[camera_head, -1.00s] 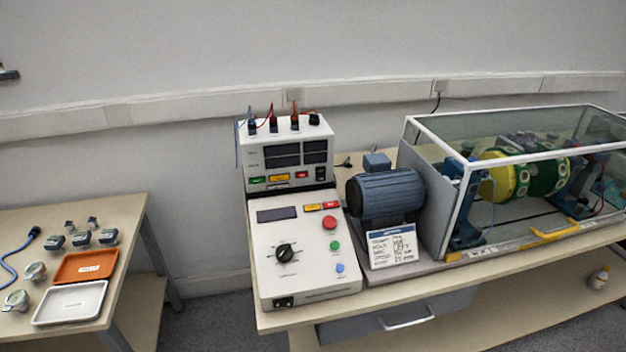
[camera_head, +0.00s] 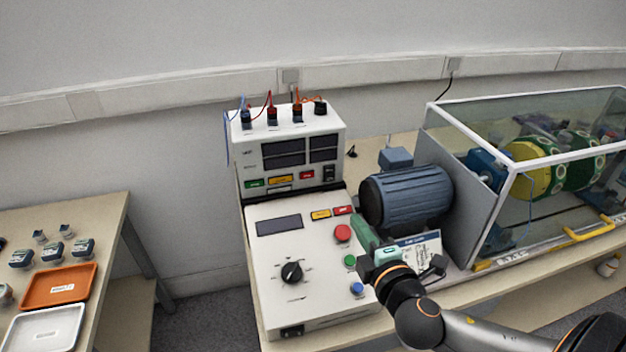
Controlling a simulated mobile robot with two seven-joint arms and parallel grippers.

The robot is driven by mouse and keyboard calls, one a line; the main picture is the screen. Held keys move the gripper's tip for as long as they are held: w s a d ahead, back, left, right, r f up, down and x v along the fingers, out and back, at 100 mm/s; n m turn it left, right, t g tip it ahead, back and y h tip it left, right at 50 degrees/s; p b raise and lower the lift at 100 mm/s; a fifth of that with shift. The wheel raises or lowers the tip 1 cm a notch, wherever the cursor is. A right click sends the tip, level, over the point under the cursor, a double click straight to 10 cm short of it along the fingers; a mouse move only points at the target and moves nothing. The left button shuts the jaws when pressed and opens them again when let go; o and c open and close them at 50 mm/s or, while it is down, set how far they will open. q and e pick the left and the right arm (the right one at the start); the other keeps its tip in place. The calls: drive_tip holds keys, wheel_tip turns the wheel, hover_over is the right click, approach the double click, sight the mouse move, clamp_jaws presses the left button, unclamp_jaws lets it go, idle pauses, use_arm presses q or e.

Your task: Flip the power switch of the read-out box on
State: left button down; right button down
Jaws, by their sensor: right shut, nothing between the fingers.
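The read-out box (camera_head: 290,155) is a white box with dark displays, standing at the back of the bench behind the sloped control panel (camera_head: 270,305). Its power switch (camera_head: 329,173) looks like a small black rocker at the lower right of its front; I cannot tell its position. My right gripper (camera_head: 360,224) is shut and empty. It reaches in from the lower right, over the right side of the control panel and in front of the motor, below and to the right of the switch, apart from it. My left gripper is not in view.
A blue-grey motor (camera_head: 408,197) stands right of the panel, with a label card (camera_head: 425,246) partly hidden by my arm. A clear-walled case (camera_head: 470,185) is further right. Cables rise from the read-out box's top. A side table (camera_head: 100,225) holds trays at left.

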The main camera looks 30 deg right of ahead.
sight(330, 181)
drive_tip(key=shift+w+r, duration=0.15)
drive_tip(key=shift+r, duration=0.1)
drive_tip(key=shift+w+d, duration=0.1)
drive_tip(key=shift+w, duration=0.3)
drive_tip(key=p+x, duration=0.1)
drive_tip(key=x, duration=1.2)
